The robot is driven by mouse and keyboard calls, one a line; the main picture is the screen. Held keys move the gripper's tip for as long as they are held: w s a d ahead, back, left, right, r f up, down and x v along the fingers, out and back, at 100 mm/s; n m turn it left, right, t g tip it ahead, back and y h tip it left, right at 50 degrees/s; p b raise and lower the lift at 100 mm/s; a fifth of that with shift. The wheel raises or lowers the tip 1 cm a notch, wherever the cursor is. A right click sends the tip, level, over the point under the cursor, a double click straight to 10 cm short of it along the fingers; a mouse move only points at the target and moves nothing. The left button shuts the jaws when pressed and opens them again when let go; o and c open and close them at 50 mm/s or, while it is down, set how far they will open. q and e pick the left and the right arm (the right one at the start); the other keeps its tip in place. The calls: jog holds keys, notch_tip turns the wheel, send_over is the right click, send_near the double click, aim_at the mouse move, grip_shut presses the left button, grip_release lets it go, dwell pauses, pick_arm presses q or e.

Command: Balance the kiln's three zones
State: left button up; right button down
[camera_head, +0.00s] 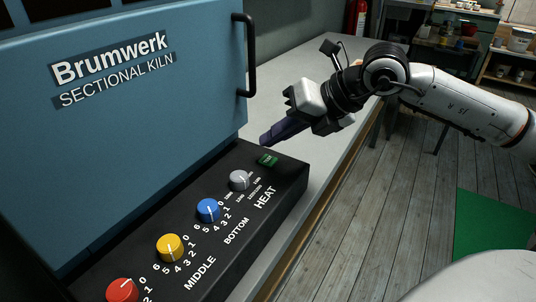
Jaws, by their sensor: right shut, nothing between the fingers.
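The blue sectional kiln (130,140) fills the left of the head view, with a black control panel (262,230) in front. On the panel are a red knob (122,290), partly cut off at the bottom edge, a yellow knob (169,248) by the MIDDLE label, a blue knob (208,209) by BOTTOM, and a grey knob (239,180) by HEAT. A green button (268,160) sits at the panel's far end. My right gripper (267,138) is shut and empty, its fingertips just above and beyond the green button. I cannot tell whether they touch anything. My left gripper is out of view.
The kiln has a black handle (250,55) on its right side. A pale bench top (330,85) runs beyond the panel and is mostly clear. A red extinguisher (355,18) and shelves with pots (505,70) stand at the back. A green mat (490,235) lies on the wooden floor.

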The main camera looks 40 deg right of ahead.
aim_at(274, 161)
notch_tip(274, 161, up, 3)
jog(key=shift+r+p, duration=0.2)
jog(key=shift+p, duration=0.85)
